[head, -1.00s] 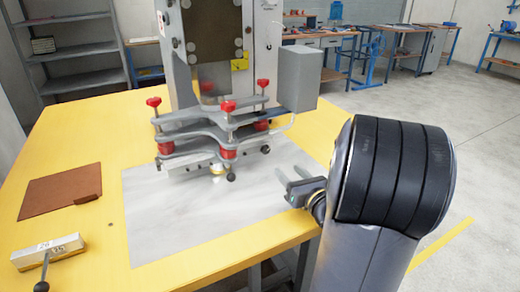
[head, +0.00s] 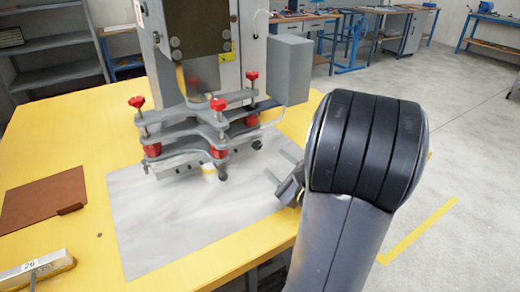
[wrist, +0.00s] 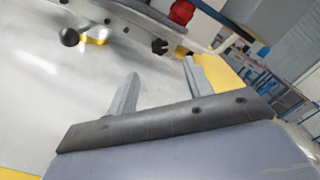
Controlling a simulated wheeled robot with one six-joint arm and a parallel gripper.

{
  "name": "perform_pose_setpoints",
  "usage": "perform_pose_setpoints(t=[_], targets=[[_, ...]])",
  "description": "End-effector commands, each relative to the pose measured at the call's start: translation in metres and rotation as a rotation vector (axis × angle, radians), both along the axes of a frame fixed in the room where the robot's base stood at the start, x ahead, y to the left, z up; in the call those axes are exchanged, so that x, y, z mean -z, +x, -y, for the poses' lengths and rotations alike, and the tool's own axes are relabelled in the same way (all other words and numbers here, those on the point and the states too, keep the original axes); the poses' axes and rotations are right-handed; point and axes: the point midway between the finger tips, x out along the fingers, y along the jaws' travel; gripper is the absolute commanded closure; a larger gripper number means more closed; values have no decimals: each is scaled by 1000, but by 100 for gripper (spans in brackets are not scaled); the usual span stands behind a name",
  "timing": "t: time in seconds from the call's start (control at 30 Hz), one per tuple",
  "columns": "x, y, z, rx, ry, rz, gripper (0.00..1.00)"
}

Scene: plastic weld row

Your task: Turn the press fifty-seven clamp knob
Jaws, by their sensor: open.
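A grey press (head: 200,125) stands on the yellow table, with layered clamp plates and several red knobs on upright screws. One red knob (head: 136,101) is at the left and another red knob (head: 218,103) is at the front middle. A third red knob (head: 252,76) is at the right rear. I cannot read a number that tells which is fifty-seven. My gripper (head: 278,165) is open and empty, low to the right of the press and apart from it. In the wrist view its fingers (wrist: 160,72) point toward the press's lower edge; the knob tops are out of view.
A pale metal sheet (head: 150,230) covers the table under and before the press. A brown board (head: 42,200) and a numbered block (head: 35,275) lie at left. A grey box (head: 289,70) sits at the press's right. Shelves (head: 50,60) and benches stand behind.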

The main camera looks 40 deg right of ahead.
Motion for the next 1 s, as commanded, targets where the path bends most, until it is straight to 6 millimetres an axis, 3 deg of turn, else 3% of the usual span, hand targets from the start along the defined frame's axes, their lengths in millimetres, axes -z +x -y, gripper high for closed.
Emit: perform_pose_setpoints(t=[0.3,0.5,0.9,1.0], targets=[[1,56,2,-5,2,1,51],[1,81,4,-2,2,-1,51],[0,89,5,0,3,0,51],[0,88,5,0,3,0,58]])
